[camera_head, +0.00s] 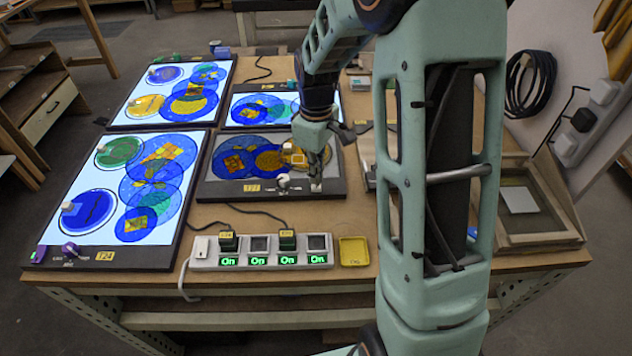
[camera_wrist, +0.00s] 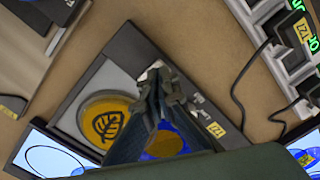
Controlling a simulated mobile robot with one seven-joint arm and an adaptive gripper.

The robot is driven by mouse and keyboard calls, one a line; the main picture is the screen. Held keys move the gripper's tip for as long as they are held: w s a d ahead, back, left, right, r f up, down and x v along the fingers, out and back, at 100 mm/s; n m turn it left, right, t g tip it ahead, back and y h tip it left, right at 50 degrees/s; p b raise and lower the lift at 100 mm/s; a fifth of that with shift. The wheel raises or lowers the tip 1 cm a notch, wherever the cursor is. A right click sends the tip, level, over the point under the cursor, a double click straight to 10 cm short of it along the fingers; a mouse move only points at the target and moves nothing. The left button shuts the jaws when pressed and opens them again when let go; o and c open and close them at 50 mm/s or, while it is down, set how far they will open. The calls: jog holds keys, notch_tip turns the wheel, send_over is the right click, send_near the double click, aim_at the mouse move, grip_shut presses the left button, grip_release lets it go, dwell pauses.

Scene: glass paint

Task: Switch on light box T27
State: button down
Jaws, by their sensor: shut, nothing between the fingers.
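Light box T27 (camera_head: 212,172) lies on the table with its panel grey and unlit, unlike the glowing boxes around it. Its yellow label (camera_head: 252,187) is on the front frame, with a small pale knob (camera_head: 283,181) to its right. Blue and amber glass discs lie on the panel. My gripper (camera_head: 316,184) is shut and empty, pointing down over the box's front right part, right of the knob. In the wrist view the fingers (camera_wrist: 166,92) hide part of the box (camera_wrist: 128,52) and probably the knob. I cannot tell whether they touch the box.
A power strip (camera_head: 205,263) with several green "On" lights and two dark plugs stands in front of T27. A yellow dish (camera_head: 354,251) lies to its right. Lit boxes (camera_head: 105,238) stand left and behind. A wooden tray (camera_head: 540,237) is at the right. Cables cross the table.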

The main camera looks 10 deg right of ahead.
aim_at(316, 186)
jog(key=shift+f+b, duration=0.7)
jog(key=shift+f, duration=0.35)
jog(key=shift+r, duration=0.15)
dwell(0.3)
jog(key=shift+r+p, duration=2.65)
jog(key=shift+r, duration=0.8)
